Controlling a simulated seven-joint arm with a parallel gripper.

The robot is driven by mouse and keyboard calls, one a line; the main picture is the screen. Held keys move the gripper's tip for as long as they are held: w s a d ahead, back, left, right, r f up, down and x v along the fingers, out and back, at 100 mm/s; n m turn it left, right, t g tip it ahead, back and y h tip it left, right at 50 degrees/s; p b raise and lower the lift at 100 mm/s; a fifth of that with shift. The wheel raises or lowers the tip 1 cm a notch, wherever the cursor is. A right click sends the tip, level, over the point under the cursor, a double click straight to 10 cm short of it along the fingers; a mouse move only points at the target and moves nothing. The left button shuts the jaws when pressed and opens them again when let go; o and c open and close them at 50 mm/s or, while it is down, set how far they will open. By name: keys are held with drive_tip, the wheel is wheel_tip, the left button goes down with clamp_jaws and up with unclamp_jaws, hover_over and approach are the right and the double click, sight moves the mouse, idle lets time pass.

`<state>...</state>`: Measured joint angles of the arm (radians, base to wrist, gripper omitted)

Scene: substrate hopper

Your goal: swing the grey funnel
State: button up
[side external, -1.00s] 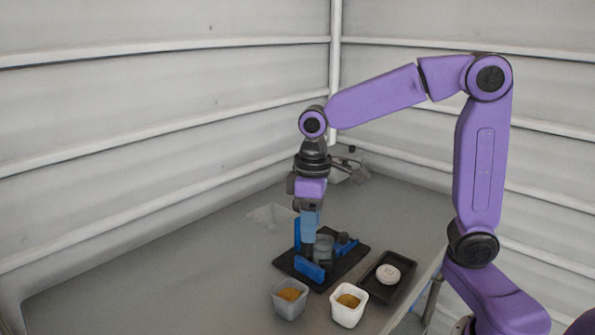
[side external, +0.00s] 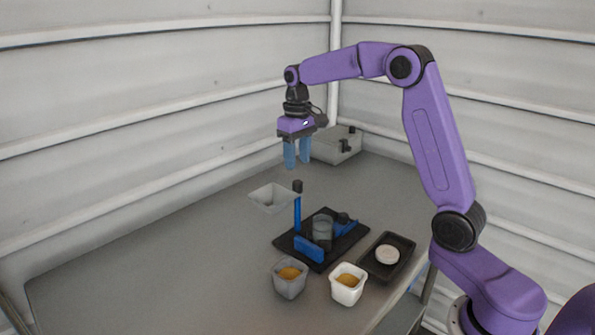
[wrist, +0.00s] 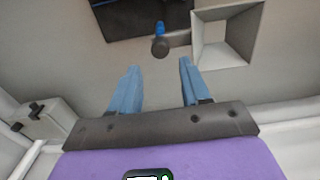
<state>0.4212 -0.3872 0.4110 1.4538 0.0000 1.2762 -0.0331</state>
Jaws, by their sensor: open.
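The grey funnel (side external: 274,198) is a square, open hopper held out to the left of a blue post with a black knob (side external: 297,186). In the wrist view the funnel (wrist: 228,35) is at the upper right, joined by a short grey arm to the knob (wrist: 160,47). My gripper (side external: 297,166) is open and empty, pointing down above the post and clear of it. In the wrist view its two blue fingers (wrist: 157,85) are apart with bare table between them. A clear cup (side external: 322,232) stands on the black base, away from the funnel.
The black base (side external: 290,243) carries blue blocks. A grey tub (side external: 290,279) and a white tub (side external: 348,284), both with brown contents, stand in front. A black tray (side external: 403,268) with a white disc is at right. A grey box (side external: 335,146) stands behind. Table left is clear.

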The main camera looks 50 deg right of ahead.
sight(297, 181)
wheel_tip(297, 181, down, 7)
drive_tip(key=shift+s+f, duration=0.1)
drive_tip(key=m, duration=0.8)
drive_tip(key=shift+m, duration=0.3)
drive_tip(key=m, duration=0.4)
drive_tip(key=shift+m, duration=0.4)
drive_tip(key=m, duration=0.4)
drive_tip(key=shift+m, duration=0.3)
drive_tip(key=c, duration=0.7)
